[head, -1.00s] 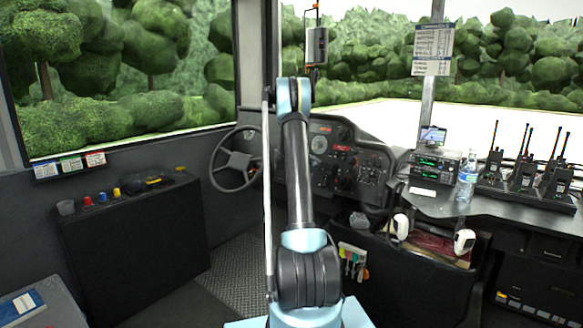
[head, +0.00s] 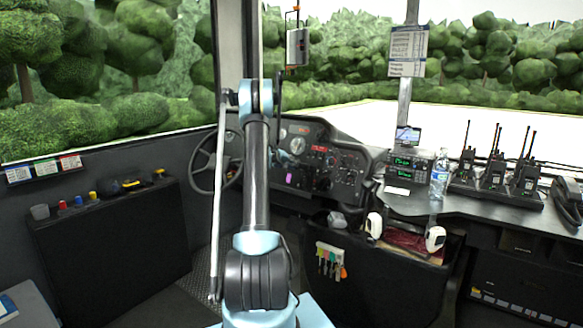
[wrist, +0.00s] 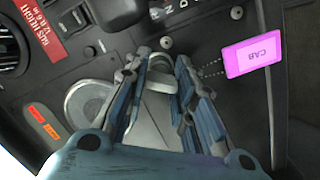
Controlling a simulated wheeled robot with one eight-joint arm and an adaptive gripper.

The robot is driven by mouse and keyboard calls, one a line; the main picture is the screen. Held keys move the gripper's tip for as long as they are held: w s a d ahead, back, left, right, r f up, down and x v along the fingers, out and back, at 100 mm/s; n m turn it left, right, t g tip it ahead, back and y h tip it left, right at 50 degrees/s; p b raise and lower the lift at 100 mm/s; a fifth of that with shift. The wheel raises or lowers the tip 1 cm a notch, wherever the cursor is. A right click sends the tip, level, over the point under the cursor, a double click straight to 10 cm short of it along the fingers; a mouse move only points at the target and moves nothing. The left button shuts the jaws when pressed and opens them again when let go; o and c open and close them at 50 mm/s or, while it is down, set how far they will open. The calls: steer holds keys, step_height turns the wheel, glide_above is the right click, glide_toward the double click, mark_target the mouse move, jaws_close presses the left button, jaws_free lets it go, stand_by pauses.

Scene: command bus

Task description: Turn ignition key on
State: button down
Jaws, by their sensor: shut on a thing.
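In the wrist view my gripper (wrist: 160,80) has its two blue fingers shut on the ignition key (wrist: 161,66), a grey metal piece at the dashboard panel. The fingers hide much of the key and its lock, so I cannot tell its turn angle. The tag also shows in the head view (head: 289,179) on the dashboard, just right of my arm.
The steering wheel (head: 212,163) stands left of my arm. The dashboard (head: 318,165) carries gauges and switches. At right are a water bottle (head: 439,176) and radios (head: 495,172). A key rack (head: 330,260) hangs below. A round silver part (wrist: 90,103) lies left of the fingers.

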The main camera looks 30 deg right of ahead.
steer(key=shift+w, duration=0.1)
steer(key=c, duration=1.3)
jaws_free()
steer(key=shift+w+f, duration=0.1)
steer(key=shift+f, duration=0.05)
steer(key=shift+a, duration=0.1)
steer(key=shift+v, duration=5.95)
